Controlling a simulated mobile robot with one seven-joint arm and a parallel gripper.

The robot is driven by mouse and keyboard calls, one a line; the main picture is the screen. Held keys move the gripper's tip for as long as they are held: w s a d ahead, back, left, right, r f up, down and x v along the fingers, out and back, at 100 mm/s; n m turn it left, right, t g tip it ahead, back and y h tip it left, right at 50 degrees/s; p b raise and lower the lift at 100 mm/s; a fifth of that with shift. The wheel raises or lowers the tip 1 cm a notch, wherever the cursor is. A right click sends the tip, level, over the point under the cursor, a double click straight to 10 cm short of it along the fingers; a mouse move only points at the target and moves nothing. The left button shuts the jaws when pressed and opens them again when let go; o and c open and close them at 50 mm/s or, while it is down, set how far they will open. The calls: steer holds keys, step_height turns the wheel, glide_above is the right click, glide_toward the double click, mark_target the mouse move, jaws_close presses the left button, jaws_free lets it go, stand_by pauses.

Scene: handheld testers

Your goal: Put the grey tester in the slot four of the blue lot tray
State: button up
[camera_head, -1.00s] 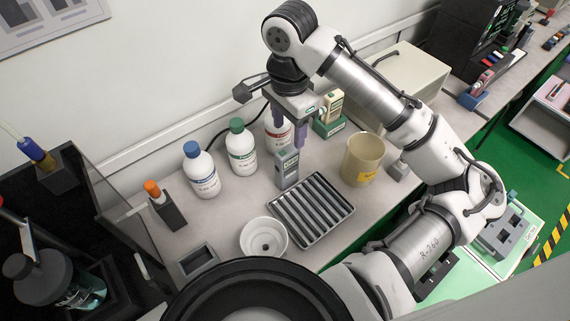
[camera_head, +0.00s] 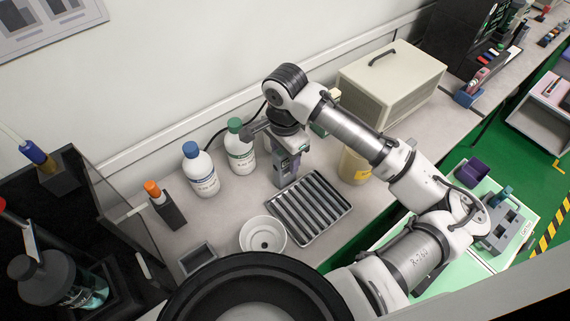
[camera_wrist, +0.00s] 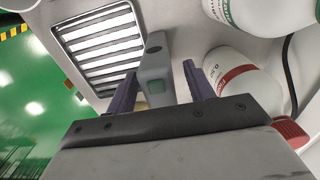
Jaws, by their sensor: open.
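The grey tester (camera_head: 283,168) stands on the bench behind the ribbed metal tray, partly hidden by my gripper (camera_head: 292,156). My gripper is lowered over it, pointing down. In the wrist view the tester (camera_wrist: 155,68) is between the two purple fingers of my open gripper (camera_wrist: 158,74). A gap shows on the right finger's side; contact on the left side is not clear. I cannot pick out a blue lot tray with certainty. A small blue holder (camera_head: 466,98) with a reddish device sits far right on the bench.
The ribbed tray (camera_head: 310,208) and a white bowl (camera_head: 263,236) are in front. White bottles (camera_head: 201,172) (camera_head: 240,150) stand left and behind. A beige jug (camera_head: 355,168) is close on the right, a beige case (camera_head: 392,82) behind. A grey slotted block (camera_head: 506,226) sits on the right cart.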

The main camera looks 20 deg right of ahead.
steer(key=c, duration=1.1)
jaws_close()
steer(key=shift+r, duration=0.2)
